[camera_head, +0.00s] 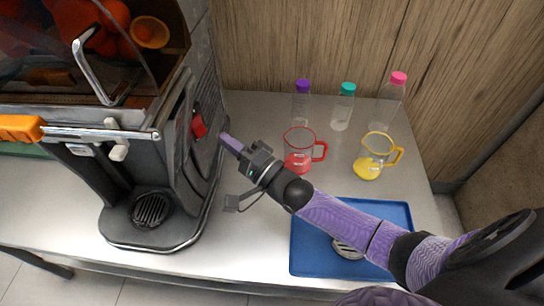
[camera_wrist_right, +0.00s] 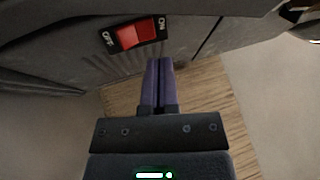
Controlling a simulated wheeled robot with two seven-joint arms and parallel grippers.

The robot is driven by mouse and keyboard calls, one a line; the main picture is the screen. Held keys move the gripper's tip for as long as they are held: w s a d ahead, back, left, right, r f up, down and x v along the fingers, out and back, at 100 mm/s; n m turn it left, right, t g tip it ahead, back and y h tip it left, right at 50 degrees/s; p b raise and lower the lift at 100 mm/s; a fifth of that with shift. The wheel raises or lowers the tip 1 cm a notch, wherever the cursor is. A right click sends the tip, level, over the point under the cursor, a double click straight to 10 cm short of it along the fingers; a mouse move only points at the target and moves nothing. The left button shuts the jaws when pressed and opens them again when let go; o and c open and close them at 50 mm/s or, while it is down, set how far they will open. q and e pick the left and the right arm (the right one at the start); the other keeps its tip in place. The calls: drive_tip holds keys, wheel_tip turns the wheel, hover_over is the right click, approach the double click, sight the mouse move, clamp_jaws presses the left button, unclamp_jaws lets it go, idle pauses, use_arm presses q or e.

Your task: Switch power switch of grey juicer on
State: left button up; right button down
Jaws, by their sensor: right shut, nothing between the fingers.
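The grey juicer (camera_head: 165,185) stands on the counter at the left of the head view. Its red power switch (camera_head: 198,126) is on its right side wall. In the right wrist view the red switch (camera_wrist_right: 136,35) sits in a black plate marked OFF at its left end and ON at its right end. I cannot tell which way the rocker is pressed. My right gripper (camera_head: 232,143) is shut and empty, its purple fingers pointing at the juicer's side near the switch. In the wrist view the fingertips (camera_wrist_right: 159,62) are just below the switch, seemingly apart from it. My left gripper is not in view.
A red pitcher (camera_head: 298,160) and a yellow pitcher (camera_head: 368,168) stand right of my gripper, with several capped bottles (camera_head: 342,108) behind. A blue tray (camera_head: 305,258) lies under my right arm. A wooden wall (camera_head: 300,40) closes the back.

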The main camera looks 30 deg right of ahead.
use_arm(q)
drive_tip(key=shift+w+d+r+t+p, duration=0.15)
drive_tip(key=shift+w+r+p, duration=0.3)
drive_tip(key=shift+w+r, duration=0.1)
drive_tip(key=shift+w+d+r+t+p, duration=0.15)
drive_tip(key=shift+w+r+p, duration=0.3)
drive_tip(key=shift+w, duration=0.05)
use_arm(e)
drive_tip(key=s+d, duration=0.3)
drive_tip(key=s, duration=0.4)
drive_tip(key=shift+f, duration=0.15)
